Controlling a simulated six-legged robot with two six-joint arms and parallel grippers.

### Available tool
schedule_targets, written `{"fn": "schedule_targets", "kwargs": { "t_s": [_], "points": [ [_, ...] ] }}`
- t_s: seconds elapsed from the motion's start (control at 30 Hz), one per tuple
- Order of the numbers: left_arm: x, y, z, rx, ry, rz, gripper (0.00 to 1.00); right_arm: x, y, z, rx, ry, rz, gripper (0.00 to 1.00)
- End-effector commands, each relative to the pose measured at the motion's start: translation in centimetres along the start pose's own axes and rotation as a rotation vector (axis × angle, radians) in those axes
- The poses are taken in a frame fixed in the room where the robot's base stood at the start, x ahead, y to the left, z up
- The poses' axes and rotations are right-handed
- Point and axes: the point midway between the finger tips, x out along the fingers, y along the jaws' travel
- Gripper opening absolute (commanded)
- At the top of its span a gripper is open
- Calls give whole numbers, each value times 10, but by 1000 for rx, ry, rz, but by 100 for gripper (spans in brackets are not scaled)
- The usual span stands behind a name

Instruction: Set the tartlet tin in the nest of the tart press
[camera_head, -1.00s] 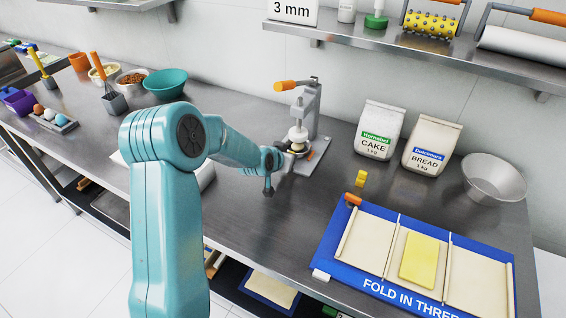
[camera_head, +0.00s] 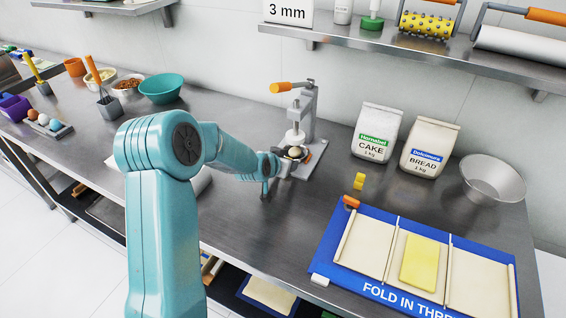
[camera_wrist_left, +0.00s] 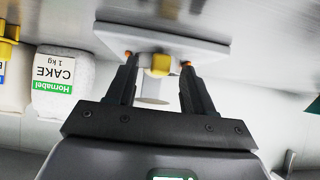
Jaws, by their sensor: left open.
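The grey tart press (camera_head: 309,108) stands on the steel bench, with an orange-ended lever and a pale plunger. Under the plunger, a dark round piece with a beige ball (camera_head: 295,152) sits low over the press base; it seems to be the tartlet tin with dough. Whether it is fully seated in the nest I cannot tell. My left gripper (camera_head: 283,169) is at the front left of this piece. In the left wrist view the gripper (camera_wrist_left: 159,72) is open, its fingers apart near a pale plate (camera_wrist_left: 190,47) and a yellow block. My right gripper is out of view.
Flour bags (camera_head: 377,133) and a metal bowl (camera_head: 493,178) stand to the right. A blue folding mat (camera_head: 325,250) with dough lies at front right. A small yellow item (camera_head: 359,181) is right of the press. A shelf (camera_head: 385,50) hangs above.

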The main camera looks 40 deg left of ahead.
Motion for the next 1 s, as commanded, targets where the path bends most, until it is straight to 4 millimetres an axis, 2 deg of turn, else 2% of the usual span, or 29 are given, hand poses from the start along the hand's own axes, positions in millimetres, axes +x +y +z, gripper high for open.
{"fn": "schedule_targets", "kwargs": {
  "t_s": [0.17,0.27,0.5,0.7,0.83,1.0],
  "points": [
    [-15,-1,-1,0,3,-1,52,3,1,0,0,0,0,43],
    [-37,-1,-1,0,5,-2,52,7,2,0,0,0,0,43],
    [-101,-1,-1,0,6,-2,52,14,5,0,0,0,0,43],
    [-142,0,0,1,5,-2,52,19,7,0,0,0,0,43],
    [-156,0,0,1,3,0,52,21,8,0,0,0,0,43],
    [-163,0,0,0,1,0,52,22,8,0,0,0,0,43]
  ]
}}
